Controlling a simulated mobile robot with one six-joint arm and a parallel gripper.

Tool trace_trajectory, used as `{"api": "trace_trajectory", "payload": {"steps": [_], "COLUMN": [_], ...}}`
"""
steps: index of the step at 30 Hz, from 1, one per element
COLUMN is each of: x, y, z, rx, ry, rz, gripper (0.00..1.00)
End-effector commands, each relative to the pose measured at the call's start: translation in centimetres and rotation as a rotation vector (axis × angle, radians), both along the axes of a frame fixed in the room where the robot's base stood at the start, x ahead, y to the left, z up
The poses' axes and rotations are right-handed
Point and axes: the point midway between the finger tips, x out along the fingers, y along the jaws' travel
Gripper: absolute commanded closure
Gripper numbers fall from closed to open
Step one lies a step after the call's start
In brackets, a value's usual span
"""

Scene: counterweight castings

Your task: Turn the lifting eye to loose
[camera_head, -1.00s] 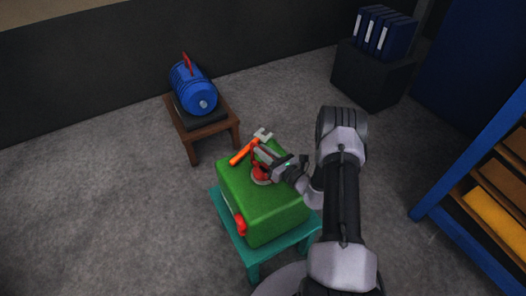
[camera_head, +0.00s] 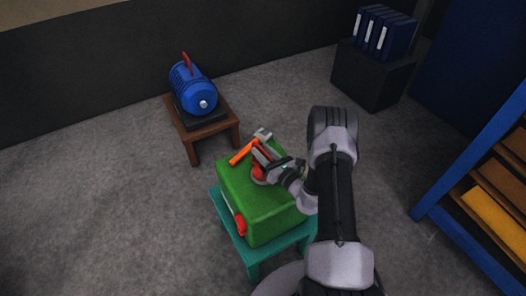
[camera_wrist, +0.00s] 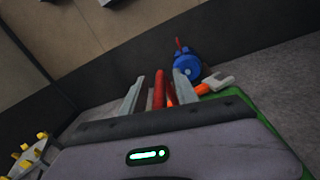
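The lifting eye (camera_head: 259,173) is red and stands on top of the green casting (camera_head: 275,211), partly hidden by my gripper (camera_head: 264,155). In the wrist view the red eye (camera_wrist: 159,91) stands edge-on between the two grey fingers of my gripper (camera_wrist: 158,90), with a visible gap on each side. The fingers are open around it and do not appear to grip it. The foot of the eye is hidden in the wrist view.
An orange-handled wrench (camera_head: 245,152) lies on the casting's top beside the eye. A red part (camera_head: 240,225) is on the casting's side. The casting rests on a teal stool (camera_head: 248,254). A blue shelf (camera_head: 462,233) stands right.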

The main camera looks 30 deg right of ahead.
Motion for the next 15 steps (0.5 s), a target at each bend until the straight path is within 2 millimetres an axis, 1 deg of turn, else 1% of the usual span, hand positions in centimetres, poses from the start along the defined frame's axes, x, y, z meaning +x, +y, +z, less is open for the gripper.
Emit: {"api": "trace_trajectory", "payload": {"steps": [7,10,13,15], "x": [0.0,-0.4,-1.8,-3.5], "y": [0.0,-0.1,-0.4,-0.7], "z": [0.0,0.0,0.1,0.2], "rx": [0.0,0.001,0.002,0.003], "ry": [0.0,0.001,0.003,0.003], "rz": [0.0,0.0,-0.003,-0.004], "gripper": [0.64,0.64,0.64,0.64]}}
